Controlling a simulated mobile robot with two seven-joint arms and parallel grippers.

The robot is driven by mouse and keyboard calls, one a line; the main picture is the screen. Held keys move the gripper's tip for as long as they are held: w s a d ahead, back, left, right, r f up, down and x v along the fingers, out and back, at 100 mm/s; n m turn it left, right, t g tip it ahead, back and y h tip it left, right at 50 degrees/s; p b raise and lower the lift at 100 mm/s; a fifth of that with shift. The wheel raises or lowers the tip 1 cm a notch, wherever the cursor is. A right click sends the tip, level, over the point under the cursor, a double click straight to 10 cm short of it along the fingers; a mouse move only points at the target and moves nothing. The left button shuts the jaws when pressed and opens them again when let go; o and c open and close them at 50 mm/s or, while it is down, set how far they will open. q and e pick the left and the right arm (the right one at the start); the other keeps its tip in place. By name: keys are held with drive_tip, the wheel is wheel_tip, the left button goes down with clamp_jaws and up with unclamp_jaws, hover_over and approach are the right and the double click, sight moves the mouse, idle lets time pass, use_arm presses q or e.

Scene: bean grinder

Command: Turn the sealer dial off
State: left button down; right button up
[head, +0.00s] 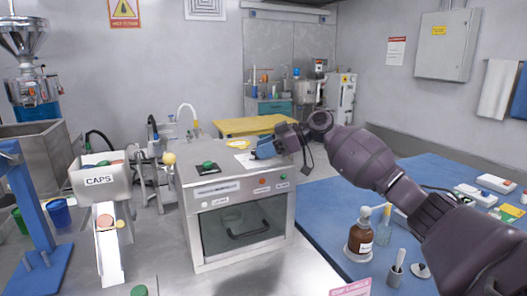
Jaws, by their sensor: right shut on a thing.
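A steel box-shaped machine (187,215) stands on the bench in the middle, with a dark glass door and a black handle (248,232). I cannot tell for certain which part is the sealer dial. A green knob (208,165) on a black plate sits on top at the left, and a small red-orange round part (263,181) is on the front panel. My right gripper (259,152) is over the right part of the top, with blue at its end. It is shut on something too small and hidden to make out. My left gripper is out of view.
A white caps dispenser (99,181) and a blue stand (30,215) are at the left. A brown bottle (360,243) stands on the blue mat (318,205) at the right. The steel bench in front of the machine is mostly clear.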

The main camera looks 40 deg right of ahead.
idle(0.3)
drive_tip(key=o, duration=0.9)
drive_tip(key=shift+p+v, duration=0.55)
drive_tip(key=shift+v, duration=4.85)
drive_tip(key=shift+w, duration=0.1)
